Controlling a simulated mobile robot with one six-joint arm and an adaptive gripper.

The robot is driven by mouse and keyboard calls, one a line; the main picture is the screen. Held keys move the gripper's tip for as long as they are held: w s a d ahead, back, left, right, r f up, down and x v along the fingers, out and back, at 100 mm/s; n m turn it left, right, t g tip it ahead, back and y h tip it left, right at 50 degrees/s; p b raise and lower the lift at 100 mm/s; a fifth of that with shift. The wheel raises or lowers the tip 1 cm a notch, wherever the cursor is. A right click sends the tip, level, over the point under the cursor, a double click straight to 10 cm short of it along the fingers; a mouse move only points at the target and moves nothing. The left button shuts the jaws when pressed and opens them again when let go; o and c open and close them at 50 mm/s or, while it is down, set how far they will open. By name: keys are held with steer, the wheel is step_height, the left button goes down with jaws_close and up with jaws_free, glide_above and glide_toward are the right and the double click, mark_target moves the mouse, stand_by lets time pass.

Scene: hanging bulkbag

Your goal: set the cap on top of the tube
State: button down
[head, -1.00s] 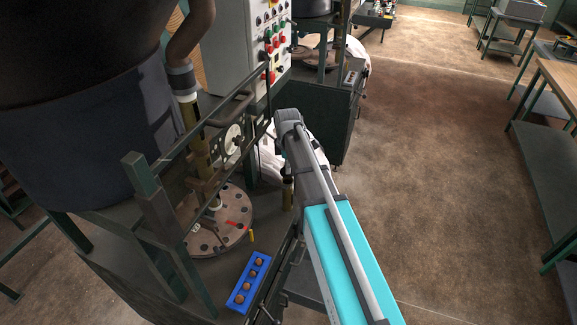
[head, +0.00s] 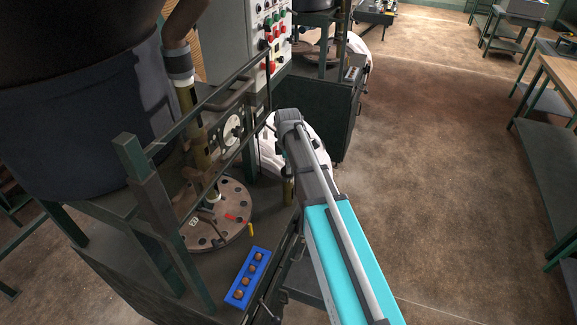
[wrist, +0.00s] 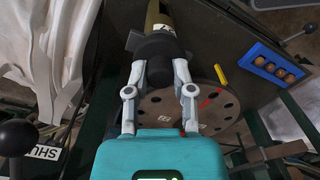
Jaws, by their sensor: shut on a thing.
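My gripper (wrist: 159,84) is shut on the black cap (wrist: 158,48), with one grey finger on each side of it. The olive tube (wrist: 157,14) shows just beyond the cap in the wrist view, at the top edge, with a pale label near where the two meet. The cap lies in line with the tube's end; I cannot tell whether it touches or sits fully on it. In the head view, the tube (head: 288,191) stands beside the machine's edge, below my wrist. There my gripper and the cap are mostly hidden by my arm.
A blue tray (head: 263,262) with several brown round pieces sits near the table's front edge. Green frame bars (head: 150,200) stand left. Open floor lies right.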

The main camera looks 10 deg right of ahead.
stand_by(0.4)
steer(key=shift+c, duration=2)
jaws_free()
steer(key=shift+r, duration=0.15)
steer(key=shift+r+p, duration=3.4)
steer(key=shift+p, duration=0.15)
steer(key=shift+s, duration=0.1)
steer(key=shift+s+m, duration=0.4)
steer(key=shift+s, duration=0.15)
steer(key=s+m, duration=1.5)
steer(key=s, duration=0.4)
steer(key=shift+m, duration=0.4)
